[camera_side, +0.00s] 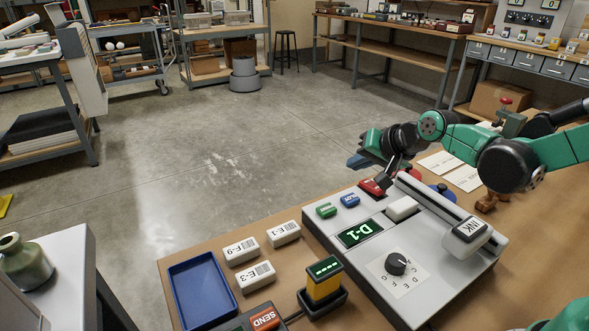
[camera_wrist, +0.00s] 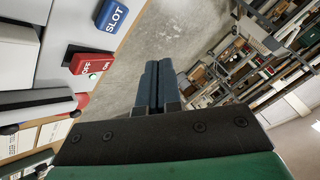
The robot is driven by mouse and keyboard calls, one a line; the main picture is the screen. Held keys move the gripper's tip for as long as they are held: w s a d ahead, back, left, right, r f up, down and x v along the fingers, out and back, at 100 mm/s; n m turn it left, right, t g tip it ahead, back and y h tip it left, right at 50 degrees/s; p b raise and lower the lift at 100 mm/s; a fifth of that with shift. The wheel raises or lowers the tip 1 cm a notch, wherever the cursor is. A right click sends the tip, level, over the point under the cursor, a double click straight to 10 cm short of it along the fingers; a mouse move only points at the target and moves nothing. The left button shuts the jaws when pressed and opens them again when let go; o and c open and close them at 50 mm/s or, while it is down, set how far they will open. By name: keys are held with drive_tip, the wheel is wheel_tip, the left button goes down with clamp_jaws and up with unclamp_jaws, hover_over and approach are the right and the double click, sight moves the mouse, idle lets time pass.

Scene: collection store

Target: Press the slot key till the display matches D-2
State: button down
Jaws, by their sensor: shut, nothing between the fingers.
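The grey console (camera_side: 335,225) stands on the wooden bench. Its lit display (camera_side: 360,233) reads D-1 in green, upside down in the side view. The blue slot key (camera_side: 349,201) sits near the far edge, beside a green key (camera_side: 326,210). In the wrist view the slot key (camera_wrist: 112,14) is at the top left and reads SLOT. My gripper (camera_side: 357,161) is shut and empty, above and beyond the console's far edge, apart from the slot key. In the wrist view its closed fingers (camera_wrist: 157,72) point out over the floor.
A red ON/OFF switch (camera_wrist: 90,63) is beside the slot key. A dial (camera_side: 396,264), a white block (camera_side: 402,208) and an INK unit (camera_side: 467,231) are on the console. Several labelled white blocks (camera_side: 241,250) and a blue tray (camera_side: 202,290) lie to its left.

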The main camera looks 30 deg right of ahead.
sight(353, 200)
drive_tip(key=shift+r, duration=0.1)
wheel_tip(353, 200, up, 4)
drive_tip(key=shift+f, duration=0.2)
idle(0.4)
drive_tip(key=shift+f, duration=0.1)
drive_tip(key=shift+f, duration=4.35)
drive_tip(key=shift+f, duration=0.15)
drive_tip(key=shift+f, duration=0.25)
